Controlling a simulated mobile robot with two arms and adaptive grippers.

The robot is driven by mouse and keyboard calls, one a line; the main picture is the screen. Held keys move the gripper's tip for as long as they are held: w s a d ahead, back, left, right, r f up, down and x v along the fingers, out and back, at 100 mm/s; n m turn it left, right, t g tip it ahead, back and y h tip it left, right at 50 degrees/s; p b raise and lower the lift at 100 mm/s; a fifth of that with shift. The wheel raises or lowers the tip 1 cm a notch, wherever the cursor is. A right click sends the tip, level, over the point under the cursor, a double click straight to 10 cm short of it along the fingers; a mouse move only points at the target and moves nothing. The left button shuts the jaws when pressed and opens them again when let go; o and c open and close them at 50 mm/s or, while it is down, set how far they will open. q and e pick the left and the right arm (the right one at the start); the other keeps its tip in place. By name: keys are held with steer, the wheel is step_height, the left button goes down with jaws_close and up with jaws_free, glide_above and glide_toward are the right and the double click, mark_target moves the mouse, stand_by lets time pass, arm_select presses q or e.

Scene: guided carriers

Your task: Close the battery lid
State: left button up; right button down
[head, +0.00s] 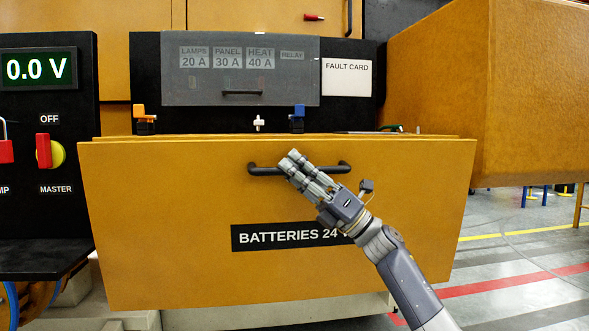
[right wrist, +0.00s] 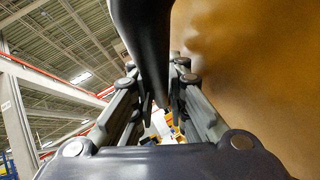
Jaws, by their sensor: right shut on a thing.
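The battery lid (head: 180,220) is a large orange-yellow panel with a black label (head: 280,236) reading "BATTERIES 24" and a last part hidden by my right arm. A black bar handle (head: 262,171) runs across its upper middle; it also shows in the right wrist view as a thick dark bar (right wrist: 146,35) between the fingers. My right gripper (head: 288,163) is shut on this handle, and its fingers cover the handle's middle. The lid's surface lies close beside the fingers in the wrist view (right wrist: 250,70). I cannot tell how far the lid is tilted. My left gripper is out of view.
Behind the lid's top edge stand an orange clip (head: 145,115), a white piece (head: 259,122) and a blue clip (head: 298,115), under a grey fuse cover (head: 240,72). A switch panel (head: 50,110) is at left. An orange cabinet (head: 480,90) juts out at right above open floor.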

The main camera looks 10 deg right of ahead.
steer(key=c, duration=1.9)
jaws_free()
steer(key=shift+w+f+t, duration=0.2)
steer(key=shift+f+t, duration=0.1)
steer(key=v, duration=1.2)
steer(key=shift+d+r, duration=0.1)
steer(key=shift+c, duration=0.2)
